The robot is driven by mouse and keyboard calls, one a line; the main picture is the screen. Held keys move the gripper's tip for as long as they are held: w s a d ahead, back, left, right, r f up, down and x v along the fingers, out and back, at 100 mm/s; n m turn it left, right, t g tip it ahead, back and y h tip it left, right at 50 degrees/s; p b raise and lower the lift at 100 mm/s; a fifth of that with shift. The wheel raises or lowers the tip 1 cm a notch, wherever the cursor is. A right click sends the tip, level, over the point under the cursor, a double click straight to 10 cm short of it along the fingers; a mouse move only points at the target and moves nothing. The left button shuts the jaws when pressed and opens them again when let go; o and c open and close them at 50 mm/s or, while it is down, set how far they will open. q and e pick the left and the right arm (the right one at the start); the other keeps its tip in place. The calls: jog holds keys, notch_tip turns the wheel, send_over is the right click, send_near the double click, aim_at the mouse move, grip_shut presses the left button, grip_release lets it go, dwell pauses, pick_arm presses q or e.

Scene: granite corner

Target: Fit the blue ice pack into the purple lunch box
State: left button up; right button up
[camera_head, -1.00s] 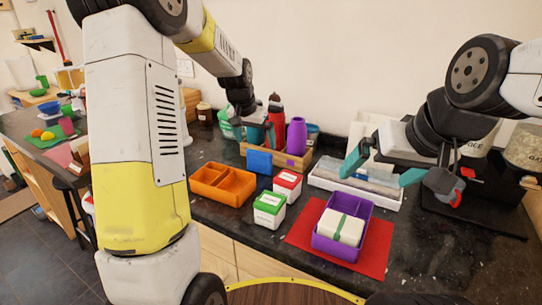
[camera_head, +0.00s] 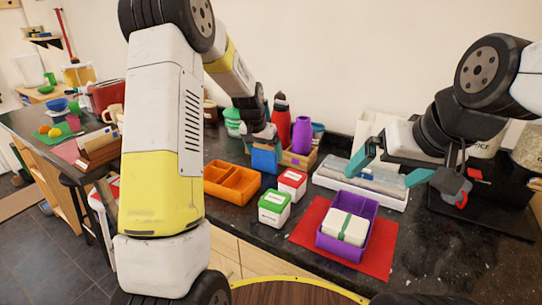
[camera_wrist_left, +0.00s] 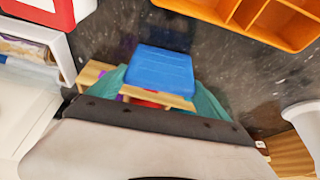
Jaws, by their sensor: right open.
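The blue ice pack (camera_head: 265,159) stands upright at the front of a wooden crate; it also shows in the left wrist view (camera_wrist_left: 160,70). My left gripper (camera_head: 264,143) is down at the ice pack, with its teal fingers on either side of it in the left wrist view (camera_wrist_left: 160,92). I cannot tell whether the fingers press on it. The purple lunch box (camera_head: 323,242) sits on a red mat, with a white block with a green band inside its front part. My right gripper (camera_head: 392,165) is open and empty above the white tray.
A white tray (camera_head: 360,190) lies behind the mat.

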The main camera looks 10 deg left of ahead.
pick_arm(q)
jog(key=c, duration=0.7)
jog(key=shift+r, duration=0.15)
